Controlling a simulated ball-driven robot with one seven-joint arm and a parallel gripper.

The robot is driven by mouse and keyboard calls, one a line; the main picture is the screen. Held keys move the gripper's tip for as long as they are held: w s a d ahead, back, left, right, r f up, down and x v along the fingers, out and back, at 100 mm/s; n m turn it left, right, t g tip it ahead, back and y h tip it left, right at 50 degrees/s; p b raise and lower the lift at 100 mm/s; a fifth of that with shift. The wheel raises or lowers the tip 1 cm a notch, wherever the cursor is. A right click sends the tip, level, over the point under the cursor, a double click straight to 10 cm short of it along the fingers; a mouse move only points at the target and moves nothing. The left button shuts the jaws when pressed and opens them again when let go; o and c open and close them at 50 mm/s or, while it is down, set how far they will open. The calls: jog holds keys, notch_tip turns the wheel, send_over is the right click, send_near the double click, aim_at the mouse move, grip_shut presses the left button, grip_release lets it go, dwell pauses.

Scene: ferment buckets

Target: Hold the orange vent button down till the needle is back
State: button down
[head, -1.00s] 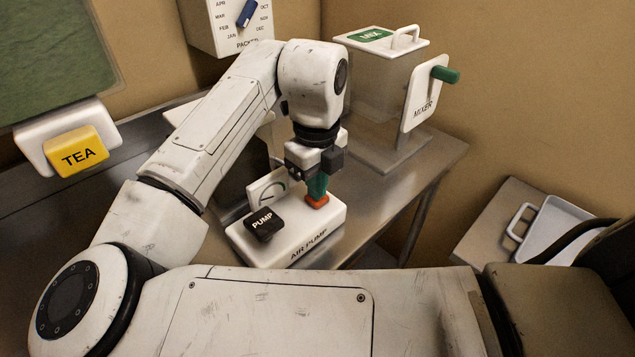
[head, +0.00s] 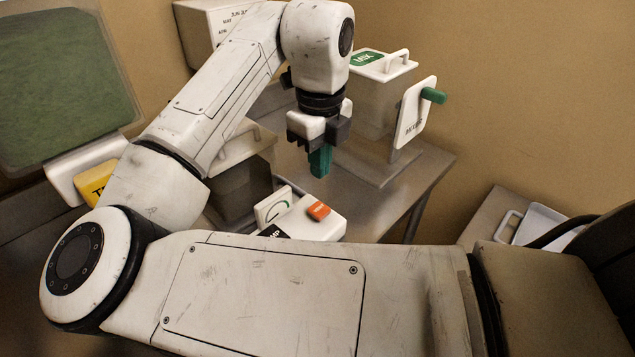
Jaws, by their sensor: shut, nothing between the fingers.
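The white air pump (head: 322,228) stands on the metal table, its front part hidden behind my arm. The orange vent button (head: 318,211) sits on its top and nothing touches it. A white gauge (head: 273,206) with a green arc stands up at the back of the pump; its needle is too small to read. My gripper (head: 320,174), with green fingers, is shut and empty. It hangs above and apart from the orange button, pointing down. The black pump button (head: 274,231) shows only in part above my arm.
A mixer (head: 385,100) with a green handle stands behind my gripper to the right. A dark bucket (head: 240,190) stands left of the pump. A yellow tea button (head: 95,184) is at the left, partly hidden. A white tray (head: 540,225) lies at the right.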

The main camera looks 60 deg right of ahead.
jog(key=shift+a+r, duration=0.1)
jog(key=shift+r, duration=2.05)
